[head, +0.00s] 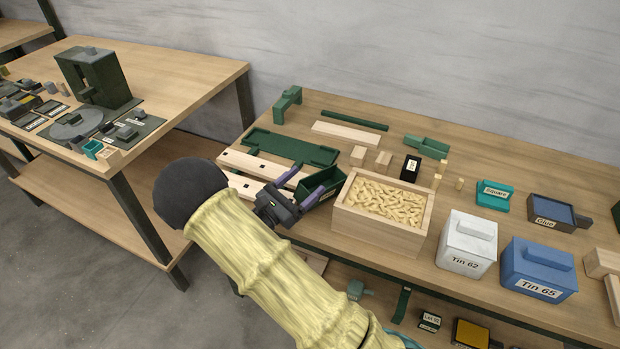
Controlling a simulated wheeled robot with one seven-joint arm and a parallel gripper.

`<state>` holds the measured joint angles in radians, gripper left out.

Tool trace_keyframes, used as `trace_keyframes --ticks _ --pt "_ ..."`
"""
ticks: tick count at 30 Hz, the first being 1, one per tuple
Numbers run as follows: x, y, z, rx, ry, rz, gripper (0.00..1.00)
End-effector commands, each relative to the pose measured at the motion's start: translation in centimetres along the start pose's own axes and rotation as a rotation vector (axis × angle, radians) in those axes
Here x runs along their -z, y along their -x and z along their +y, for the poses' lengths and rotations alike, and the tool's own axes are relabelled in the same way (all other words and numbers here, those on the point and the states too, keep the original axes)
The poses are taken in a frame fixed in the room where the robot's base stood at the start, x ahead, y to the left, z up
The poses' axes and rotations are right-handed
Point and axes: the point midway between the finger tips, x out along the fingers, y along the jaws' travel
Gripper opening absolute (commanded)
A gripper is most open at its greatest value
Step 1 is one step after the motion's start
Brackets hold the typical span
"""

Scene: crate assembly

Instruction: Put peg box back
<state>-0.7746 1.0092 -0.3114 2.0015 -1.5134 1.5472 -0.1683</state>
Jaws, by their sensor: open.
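My gripper (299,188) is over the table's front left part, its two purple fingers apart. A small open dark green box (325,183) is right at the fingertips, partly hidden by them. I cannot tell whether the fingers touch it, and its inside is mostly hidden. No label reading "peg box" shows. A light wooden box (424,226) filled with many tan pieces stands just right of the green box. Short wooden pegs (459,184) stand behind it on the right.
Tin 62 (467,244) and Tin 65 (538,269) stand along the front edge. Drilled wooden boards (254,164) and a green plate (290,147) lie behind my gripper. A teal Square box (494,197) and a Glue box (552,212) are at right. Another workbench (190,75) stands left.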

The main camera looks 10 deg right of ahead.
Motion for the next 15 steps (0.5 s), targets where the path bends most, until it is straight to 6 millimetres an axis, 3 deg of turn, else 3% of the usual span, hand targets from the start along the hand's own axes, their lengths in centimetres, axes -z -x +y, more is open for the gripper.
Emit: trace_keyframes --ticks 9,15 --pt "0.0 6.5 0.1 -0.005 -0.002 0.0 0.76" --pt "0.0 8.8 0.0 -0.001 -0.001 0.0 0.76"
